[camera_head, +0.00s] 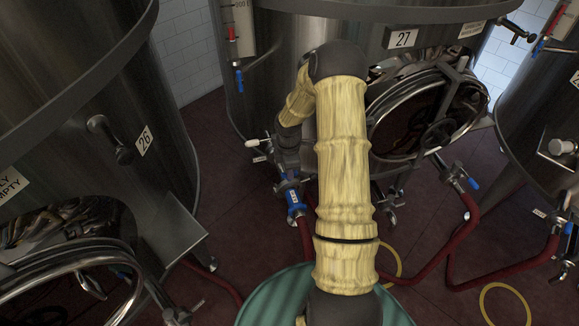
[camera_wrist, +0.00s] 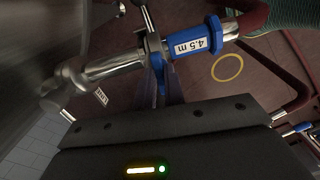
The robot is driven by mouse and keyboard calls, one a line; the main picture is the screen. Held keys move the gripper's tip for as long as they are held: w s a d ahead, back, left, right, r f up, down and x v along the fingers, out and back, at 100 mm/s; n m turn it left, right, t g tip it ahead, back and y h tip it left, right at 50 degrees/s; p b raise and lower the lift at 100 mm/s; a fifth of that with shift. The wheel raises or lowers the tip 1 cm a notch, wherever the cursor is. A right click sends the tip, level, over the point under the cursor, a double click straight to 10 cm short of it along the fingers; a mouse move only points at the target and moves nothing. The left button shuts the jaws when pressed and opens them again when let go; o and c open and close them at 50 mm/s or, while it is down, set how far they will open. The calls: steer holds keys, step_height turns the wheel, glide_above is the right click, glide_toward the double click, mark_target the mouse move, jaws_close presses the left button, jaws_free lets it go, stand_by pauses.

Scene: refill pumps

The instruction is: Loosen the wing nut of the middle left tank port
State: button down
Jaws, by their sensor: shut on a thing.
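The tank marked 27 (camera_head: 262,60) stands in the middle of the head view. Its left port (camera_head: 284,158) sits low on its left side, with a blue hose coupling (camera_head: 296,204) below it. In the wrist view, the metal port pipe (camera_wrist: 105,68) meets the blue coupling labelled 4.5 m (camera_wrist: 190,42) at a clamp (camera_wrist: 152,42). A blue wing nut (camera_wrist: 159,72) hangs from the clamp. My gripper (camera_wrist: 168,92) is shut on its lower end, the fingers partly hidden by the dark gripper body. In the head view my arm hides much of the area.
The tank marked 26 (camera_head: 100,130) stands at left, and another tank (camera_head: 530,130) at right. Red hoses (camera_head: 440,262) and yellow rings (camera_head: 505,300) lie on the dark red floor. A green round object (camera_head: 262,300) is at the bottom. An open round hatch (camera_head: 400,120) is right of my arm.

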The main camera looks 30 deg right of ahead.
steer(key=shift+w+a+n, duration=0.1)
steer(key=shift+w+n, duration=0.05)
steer(key=shift+n, duration=0.35)
steer(key=shift+r, duration=0.1)
steer(key=c, duration=1.5)
jaws_free()
step_height(320, 180, up, 17)
steer(key=shift+a+r, duration=0.1)
steer(key=shift+r, duration=0.05)
